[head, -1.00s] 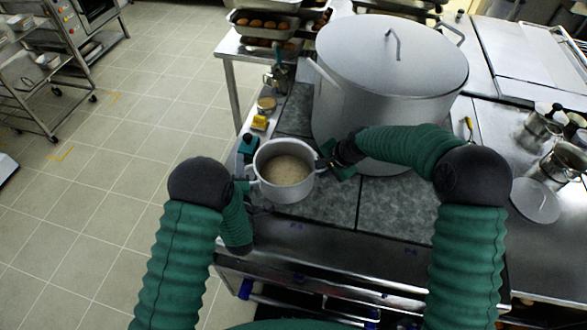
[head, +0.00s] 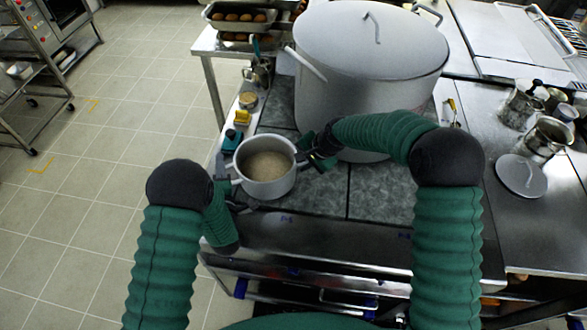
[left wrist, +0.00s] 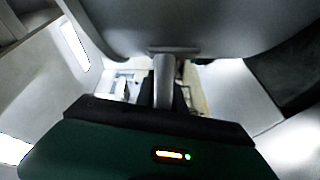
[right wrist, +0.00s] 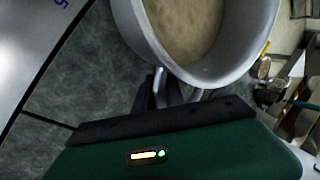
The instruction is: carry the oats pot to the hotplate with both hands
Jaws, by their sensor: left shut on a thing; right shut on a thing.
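The oats pot (head: 266,190) is a small light-grey pot with beige oats (head: 267,166) in it, upright over the left end of the counter. Its two side handles point left and right. My left gripper (head: 232,184) is at the left handle, mostly hidden by my arm; the left wrist view shows it shut on that handle (left wrist: 164,80). My right gripper (head: 306,158) is shut on the right handle, which also shows in the right wrist view (right wrist: 160,88). I cannot tell whether the pot touches the surface below. I cannot pick out the hotplate for sure.
A very large lidded stockpot (head: 365,90) stands right behind the oats pot. A yellow block (head: 242,117) and a small jar (head: 248,99) stand along the left edge. Metal jugs (head: 545,138) and a round lid (head: 521,175) are at the right. Floor is open at left.

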